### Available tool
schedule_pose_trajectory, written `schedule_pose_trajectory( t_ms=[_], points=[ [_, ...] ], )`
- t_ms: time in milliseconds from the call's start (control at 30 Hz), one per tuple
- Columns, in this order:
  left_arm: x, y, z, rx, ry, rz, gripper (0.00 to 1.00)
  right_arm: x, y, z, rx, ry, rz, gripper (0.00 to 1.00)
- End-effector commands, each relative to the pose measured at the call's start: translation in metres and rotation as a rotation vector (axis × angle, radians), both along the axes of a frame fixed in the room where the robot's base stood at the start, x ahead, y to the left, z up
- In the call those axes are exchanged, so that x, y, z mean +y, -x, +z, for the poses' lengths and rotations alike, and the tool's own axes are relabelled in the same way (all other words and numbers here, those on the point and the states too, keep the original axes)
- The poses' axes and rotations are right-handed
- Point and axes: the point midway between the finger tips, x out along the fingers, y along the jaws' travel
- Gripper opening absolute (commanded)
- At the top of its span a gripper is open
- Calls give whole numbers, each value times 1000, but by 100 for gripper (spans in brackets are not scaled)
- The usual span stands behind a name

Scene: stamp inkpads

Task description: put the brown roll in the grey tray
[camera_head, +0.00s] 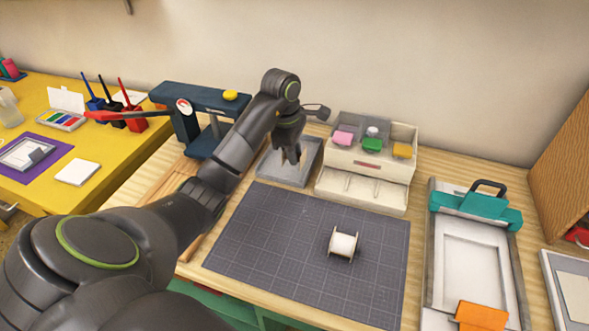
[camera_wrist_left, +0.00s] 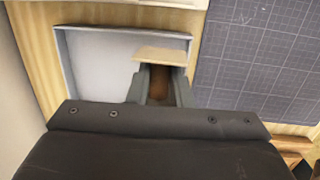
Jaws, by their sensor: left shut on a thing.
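The grey tray (camera_head: 306,171) stands at the back of the table, behind the dark cutting mat. My left gripper (camera_head: 290,155) is over the tray, pointing down. In the left wrist view my left gripper (camera_wrist_left: 161,92) is shut on the brown roll (camera_wrist_left: 160,80), which shows a pale tan flange and a brown core between the fingers. The roll is over the right part of the tray (camera_wrist_left: 90,75) in that view. I cannot tell whether it touches the tray floor. In the head view the roll is hidden by the gripper. My right gripper is not in view.
A white spool (camera_head: 343,243) sits on the cutting mat (camera_head: 290,235). A white drawer box (camera_head: 365,180) with coloured pads stands right of the tray. A dark blue press (camera_head: 196,115) stands left of it. A teal-clamped screen frame (camera_head: 473,250) lies at the right.

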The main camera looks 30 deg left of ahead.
Motion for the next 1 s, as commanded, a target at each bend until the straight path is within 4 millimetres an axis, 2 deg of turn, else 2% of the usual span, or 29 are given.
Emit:
schedule_pose_trajectory(
  t_ms=[33, 133, 200, 300, 500, 667, 700, 800, 867, 1000],
  points=[
    [0, 0, -6, 0, 0, 0, 0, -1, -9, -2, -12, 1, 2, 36],
    [0, 0, -18, 0, 0, 0, 0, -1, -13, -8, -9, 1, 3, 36],
    [0, 1, -25, 4, 2, 1, 0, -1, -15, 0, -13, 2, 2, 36],
    [0, 0, -36, 1, 0, 1, 0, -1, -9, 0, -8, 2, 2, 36],
    [0, 0, -37, -2, 0, 0, 0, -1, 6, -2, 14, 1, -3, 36],
    [0, 0, -42, -2, 0, 0, 0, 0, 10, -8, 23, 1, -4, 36],
    [0, 0, -40, -2, 0, 0, 23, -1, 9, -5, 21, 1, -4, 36],
    [0, 0, -40, -1, 0, 1, 36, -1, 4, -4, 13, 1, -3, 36],
    [0, 0, -40, -1, 0, 1, 40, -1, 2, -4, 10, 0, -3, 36],
    [0, 0, -40, -1, 0, 1, 40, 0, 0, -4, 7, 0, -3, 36]
  ],
)
